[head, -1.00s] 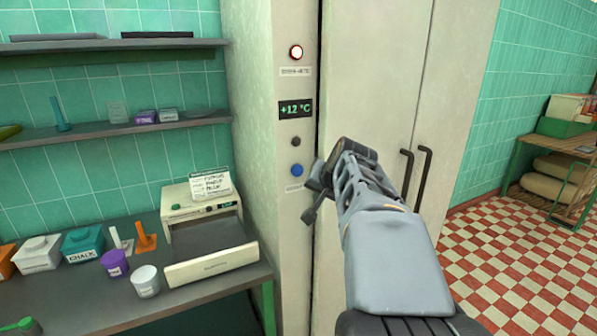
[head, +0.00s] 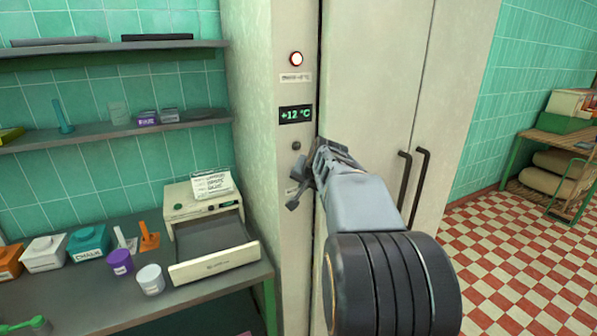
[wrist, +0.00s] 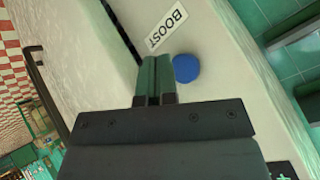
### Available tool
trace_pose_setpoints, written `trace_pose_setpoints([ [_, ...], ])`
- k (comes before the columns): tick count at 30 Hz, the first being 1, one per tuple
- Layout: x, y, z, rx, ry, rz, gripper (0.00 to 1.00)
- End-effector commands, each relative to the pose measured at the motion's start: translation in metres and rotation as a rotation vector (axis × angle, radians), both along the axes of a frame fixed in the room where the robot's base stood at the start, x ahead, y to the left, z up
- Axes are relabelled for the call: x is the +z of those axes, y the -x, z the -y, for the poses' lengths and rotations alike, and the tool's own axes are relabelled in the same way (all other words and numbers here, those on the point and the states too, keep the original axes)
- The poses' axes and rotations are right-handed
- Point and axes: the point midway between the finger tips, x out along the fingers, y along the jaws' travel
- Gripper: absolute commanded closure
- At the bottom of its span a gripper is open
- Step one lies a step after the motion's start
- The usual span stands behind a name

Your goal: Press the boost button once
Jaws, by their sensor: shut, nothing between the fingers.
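The blue boost button (wrist: 186,68) is round and sits on the cabinet's pale front strip, beside a white BOOST label (wrist: 167,30) in the wrist view. My gripper (wrist: 156,62) is shut and empty. In the wrist view its fingertips are just left of the button, overlapping its near side or close to it; I cannot tell if they touch. In the head view my gripper (head: 300,182) covers the button, and the label below it is mostly hidden.
Above on the strip are a dark round knob (head: 297,146), a +12 °C display (head: 296,115) and a red-ringed white button or lamp (head: 297,59). Long dark door handles (head: 418,185) stand right of my arm. A cluttered counter (head: 110,300) is at the left.

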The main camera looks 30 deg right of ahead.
Motion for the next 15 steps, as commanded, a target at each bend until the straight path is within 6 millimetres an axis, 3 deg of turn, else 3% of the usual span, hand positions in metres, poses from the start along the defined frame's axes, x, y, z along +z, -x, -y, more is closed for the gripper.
trace_pose_setpoints([
  [15,-0.0005,-0.0096,0.001,0.001,0.0,-0.001,1.0],
])
